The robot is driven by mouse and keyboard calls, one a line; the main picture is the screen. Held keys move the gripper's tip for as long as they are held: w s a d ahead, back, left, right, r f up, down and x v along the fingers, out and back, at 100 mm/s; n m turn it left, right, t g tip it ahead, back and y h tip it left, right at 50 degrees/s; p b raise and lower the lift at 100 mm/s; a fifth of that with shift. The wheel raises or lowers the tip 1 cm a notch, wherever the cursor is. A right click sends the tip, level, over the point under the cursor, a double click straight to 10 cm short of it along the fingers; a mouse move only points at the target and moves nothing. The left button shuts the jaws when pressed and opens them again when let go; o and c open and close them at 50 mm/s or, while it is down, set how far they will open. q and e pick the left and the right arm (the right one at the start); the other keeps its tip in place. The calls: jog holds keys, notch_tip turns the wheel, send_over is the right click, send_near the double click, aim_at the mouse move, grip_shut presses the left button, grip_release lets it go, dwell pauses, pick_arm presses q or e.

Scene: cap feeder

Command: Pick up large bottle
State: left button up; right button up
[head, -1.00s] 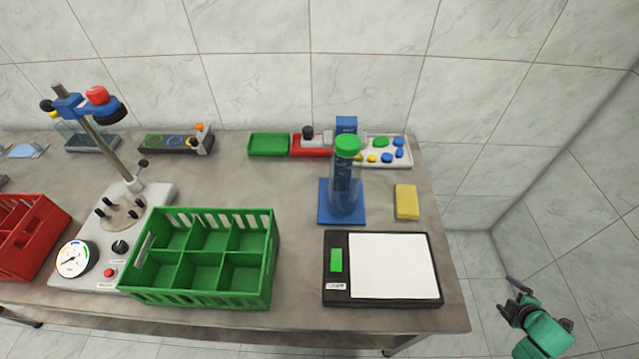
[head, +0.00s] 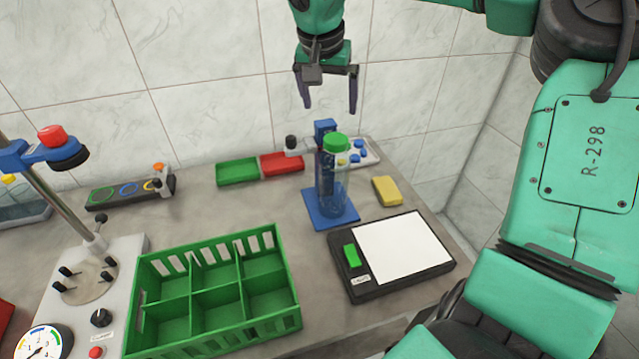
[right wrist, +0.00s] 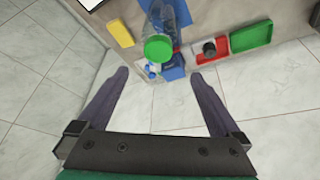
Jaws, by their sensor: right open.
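The large bottle (head: 333,185) is clear with a green cap (head: 336,142). It stands upright on a blue stand (head: 330,216) at the right part of the table. My right gripper (head: 329,108) is open and empty, pointing down above the bottle in the head view. In the right wrist view the bottle's green cap (right wrist: 158,47) shows beyond and between the two open fingers (right wrist: 160,92), apart from them. The left gripper is in neither view.
A black scale (head: 405,256) with a white plate lies in front of the bottle, and a yellow sponge (head: 387,191) to its right. A green six-compartment crate (head: 213,290) stands front left. Green (head: 237,171) and red (head: 283,163) trays lie behind. A capping stand (head: 85,270) is far left.

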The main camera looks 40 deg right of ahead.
jog(key=p, duration=0.1)
send_over(336, 137)
jog(key=s+a, duration=0.2)
notch_tip(336, 137, down, 6)
jog(key=shift+a+f, duration=0.1)
jog(key=shift+w+a+f, duration=0.1)
jog(key=shift+w+f, duration=0.1)
jog(key=shift+f, duration=0.05)
jog(key=p+x, duration=0.2)
jog(key=x, duration=0.3)
jog(key=shift+s, duration=0.15)
jog(key=shift+f, duration=0.1)
jog(key=c, duration=1)
grip_shut()
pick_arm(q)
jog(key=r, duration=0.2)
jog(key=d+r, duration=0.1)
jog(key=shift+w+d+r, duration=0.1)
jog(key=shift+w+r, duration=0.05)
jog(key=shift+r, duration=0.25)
